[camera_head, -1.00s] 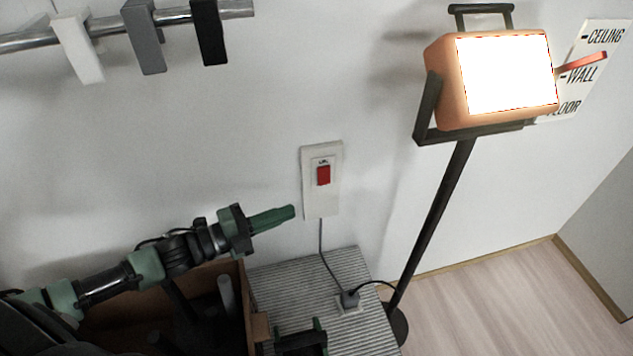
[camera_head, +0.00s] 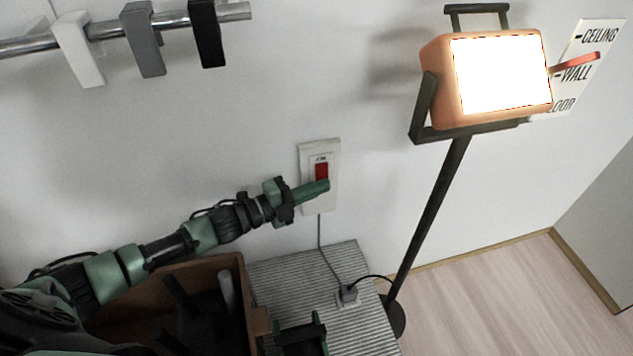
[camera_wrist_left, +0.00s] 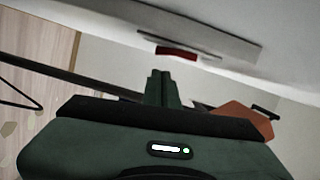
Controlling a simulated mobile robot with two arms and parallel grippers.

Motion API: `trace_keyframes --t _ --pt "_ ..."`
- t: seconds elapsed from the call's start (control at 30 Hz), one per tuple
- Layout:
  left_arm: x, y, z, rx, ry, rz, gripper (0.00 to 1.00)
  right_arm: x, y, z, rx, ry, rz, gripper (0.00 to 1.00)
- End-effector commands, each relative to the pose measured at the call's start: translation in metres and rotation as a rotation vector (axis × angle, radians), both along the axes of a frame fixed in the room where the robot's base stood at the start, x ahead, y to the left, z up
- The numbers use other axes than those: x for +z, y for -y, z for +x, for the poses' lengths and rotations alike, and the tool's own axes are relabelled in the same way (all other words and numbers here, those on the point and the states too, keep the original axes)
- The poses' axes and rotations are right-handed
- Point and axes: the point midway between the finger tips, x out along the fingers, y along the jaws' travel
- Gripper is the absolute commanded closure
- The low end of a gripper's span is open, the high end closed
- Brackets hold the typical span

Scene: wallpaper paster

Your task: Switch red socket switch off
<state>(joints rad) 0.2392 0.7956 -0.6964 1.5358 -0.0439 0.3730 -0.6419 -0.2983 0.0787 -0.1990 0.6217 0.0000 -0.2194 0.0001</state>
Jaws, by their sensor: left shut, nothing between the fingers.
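The red socket switch (camera_head: 321,171) sits in a white wall plate (camera_head: 306,160) on the wall. The switch also shows in the left wrist view (camera_wrist_left: 177,54), beyond my fingertips on the plate (camera_wrist_left: 215,36). My left gripper (camera_head: 326,186) is shut and empty. Its green fingertips are in front of the plate at the lower edge of the red switch and hide part of it. Whether they touch it I cannot tell. In the left wrist view my left gripper (camera_wrist_left: 162,76) points towards the switch. A green and black gripper part at the bottom of the head view may be my right gripper; its fingers are unclear.
A lit orange work lamp (camera_head: 438,90) stands on a black pole at the right. A grey ribbed surface (camera_head: 290,268) lies below the plate, with a plug and cable. A brown box (camera_head: 215,266) is beside it. A rail (camera_head: 110,28) with blocks hangs upper left.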

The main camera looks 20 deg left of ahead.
Motion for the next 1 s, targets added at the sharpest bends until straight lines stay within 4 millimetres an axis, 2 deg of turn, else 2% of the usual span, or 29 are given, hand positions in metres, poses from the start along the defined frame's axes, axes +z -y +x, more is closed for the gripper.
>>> trace_keyframes --t 0.2,0.53,0.7,0.77,1.0 --pt "-0.002 -0.007 0.01 0.0 -0.001 -0.001 1.0 0.001 -0.002 -0.001 0.001 -0.003 0.002 0.64" --pt "-0.003 -0.008 0.011 -0.001 -0.001 -0.001 1.0 0.001 -0.002 -0.003 0.001 -0.005 0.002 0.64" --pt "-0.01 -0.01 0.015 -0.001 0.047 0.029 1.0 -0.016 -0.001 -0.003 0.001 -0.006 0.002 0.64" --pt "-0.004 -0.011 0.015 -0.002 0.054 0.035 1.0 -0.012 -0.001 -0.004 0.002 -0.006 0.0 0.64" --pt "-0.004 -0.011 0.015 0.0 0.052 0.034 1.0 -0.011 0.001 -0.004 0.002 -0.006 -0.001 0.64"
